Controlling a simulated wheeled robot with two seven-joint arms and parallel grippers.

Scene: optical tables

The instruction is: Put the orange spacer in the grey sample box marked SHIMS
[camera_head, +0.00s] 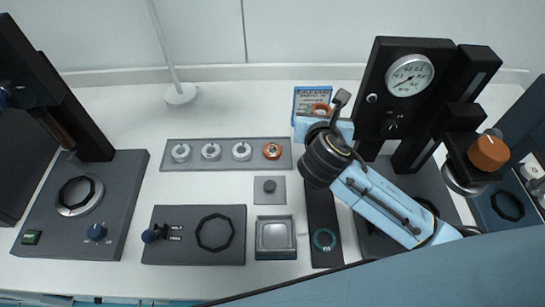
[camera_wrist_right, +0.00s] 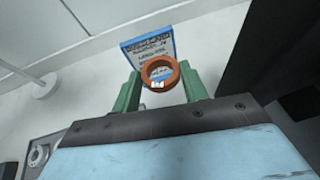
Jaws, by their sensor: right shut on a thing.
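The orange spacer is a ring (camera_wrist_right: 160,66) held between the two green fingers of my right gripper (camera_wrist_right: 160,84) in the wrist view. In the head view the spacer (camera_head: 320,108) shows as an orange arc at the tip of my right gripper (camera_head: 322,117), above the back part of the table and in front of a blue-edged card. A small square grey open box (camera_head: 275,236) stands at the front middle and looks empty; I cannot read a SHIMS mark on it. The spacer is apart from the box, behind it and to the right. My left gripper is not in view.
A grey rack (camera_head: 225,158) holds several white rings and one orange-brown piece. A gauge press (camera_head: 408,75) stands at right.

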